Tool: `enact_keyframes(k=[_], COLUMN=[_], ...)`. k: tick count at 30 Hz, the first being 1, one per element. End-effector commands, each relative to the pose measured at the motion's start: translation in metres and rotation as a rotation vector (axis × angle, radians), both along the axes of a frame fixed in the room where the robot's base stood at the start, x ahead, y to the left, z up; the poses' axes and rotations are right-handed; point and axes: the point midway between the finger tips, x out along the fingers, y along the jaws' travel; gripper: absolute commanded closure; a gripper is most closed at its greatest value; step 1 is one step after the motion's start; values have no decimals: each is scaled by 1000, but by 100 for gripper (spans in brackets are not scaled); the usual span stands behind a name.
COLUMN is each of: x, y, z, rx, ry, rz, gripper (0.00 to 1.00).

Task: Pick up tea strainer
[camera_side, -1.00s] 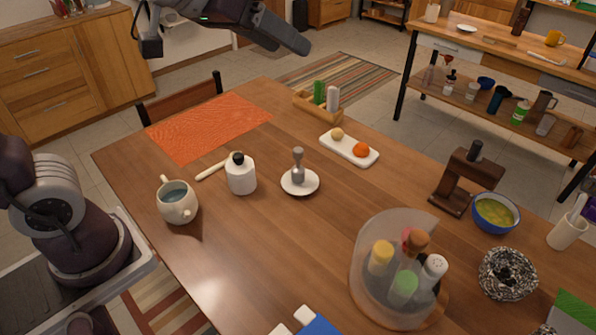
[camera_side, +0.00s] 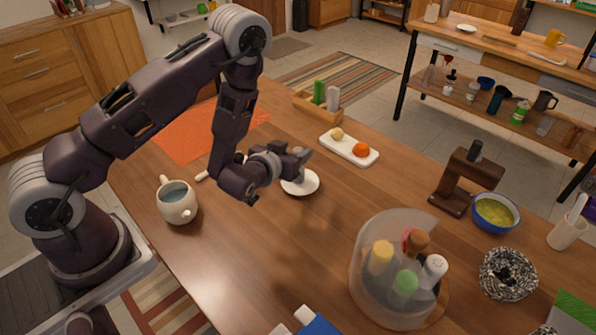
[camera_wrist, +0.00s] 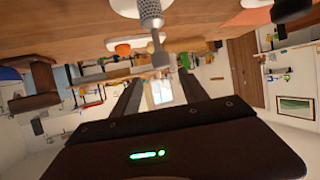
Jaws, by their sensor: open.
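The tea strainer (camera_wrist: 151,12) shows in the wrist view as a grey mesh head with a thin handle, inverted in the picture. The handle points toward the gap between my fingers, its end near the fingertips. My gripper (camera_wrist: 160,78) is open, with a dark finger on either side and nothing clasped. In the side view my gripper (camera_side: 297,159) is low over the table at the white saucer (camera_side: 303,187) and hides the strainer. The saucer also shows at the top of the wrist view (camera_wrist: 124,7).
A white tray (camera_side: 345,152) with an orange fruit (camera_side: 361,150) lies behind the saucer. A clear bin of bottles (camera_side: 365,285) stands front right. The table between is clear.

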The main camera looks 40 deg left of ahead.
Motion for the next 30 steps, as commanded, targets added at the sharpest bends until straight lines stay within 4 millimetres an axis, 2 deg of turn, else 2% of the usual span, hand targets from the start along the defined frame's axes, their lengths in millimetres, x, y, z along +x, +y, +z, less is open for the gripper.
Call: enact_keyframes(k=[1, 4, 16, 24, 30], x=[0, 3, 56, 61, 61], y=[0, 1, 27, 28, 28], z=[-15, -29, -51, -54, -53], rx=[1, 0, 2, 2, 2], ry=[5, -1, -3, 0, 0], rz=[1, 2, 2, 0, 0], gripper=[49, 49, 49, 49, 88])
